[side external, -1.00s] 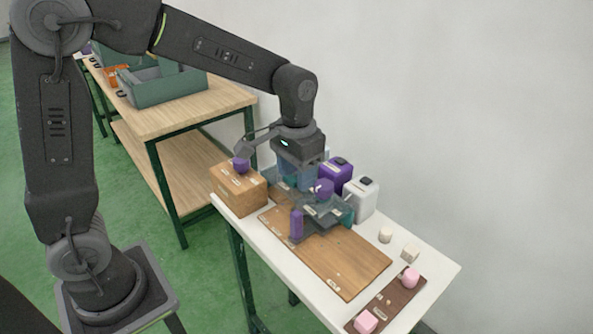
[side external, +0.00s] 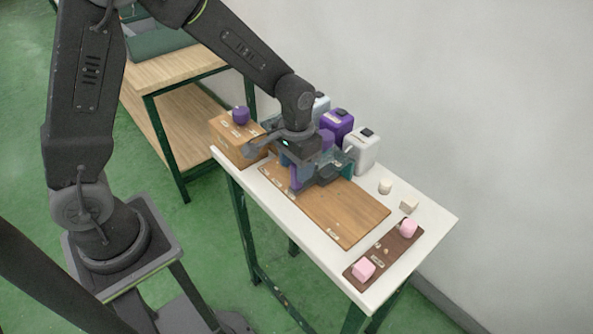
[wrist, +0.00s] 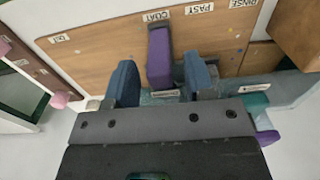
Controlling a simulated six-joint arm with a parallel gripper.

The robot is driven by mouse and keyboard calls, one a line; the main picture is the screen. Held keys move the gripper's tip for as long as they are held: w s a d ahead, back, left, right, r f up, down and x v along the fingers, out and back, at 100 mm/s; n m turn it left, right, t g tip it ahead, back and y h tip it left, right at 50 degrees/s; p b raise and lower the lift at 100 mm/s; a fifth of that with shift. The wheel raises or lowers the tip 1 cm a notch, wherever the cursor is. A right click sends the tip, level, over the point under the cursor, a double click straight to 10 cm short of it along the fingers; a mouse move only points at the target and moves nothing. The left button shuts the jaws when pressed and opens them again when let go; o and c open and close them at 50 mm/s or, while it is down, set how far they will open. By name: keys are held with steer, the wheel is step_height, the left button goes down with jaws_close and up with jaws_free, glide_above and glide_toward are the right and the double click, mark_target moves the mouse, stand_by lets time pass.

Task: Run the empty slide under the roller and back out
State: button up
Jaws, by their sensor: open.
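My gripper (wrist: 161,88) is open in the wrist view, its two blue fingers on either side of an upright purple block (wrist: 159,52), which looks like a handle. There is a gap on each side of the block. In the side view my gripper (side external: 301,172) is low over the back end of the wooden board (side external: 340,209), with the purple block (side external: 296,182) partly hidden by it. The slide is mostly covered by my gripper. A purple rounded part (side external: 326,140), perhaps the roller, shows behind my gripper; its lower part is hidden.
A wooden box (side external: 236,150) with a purple knob stands left of the board. Purple (side external: 338,124) and white (side external: 361,152) bottles stand behind. A dark strip (side external: 383,258) with pink blocks lies at the right front. The board's front half is clear.

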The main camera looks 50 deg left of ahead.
steer(key=shift+f, duration=1.25)
steer(key=shift+c, duration=0.4)
jaws_close()
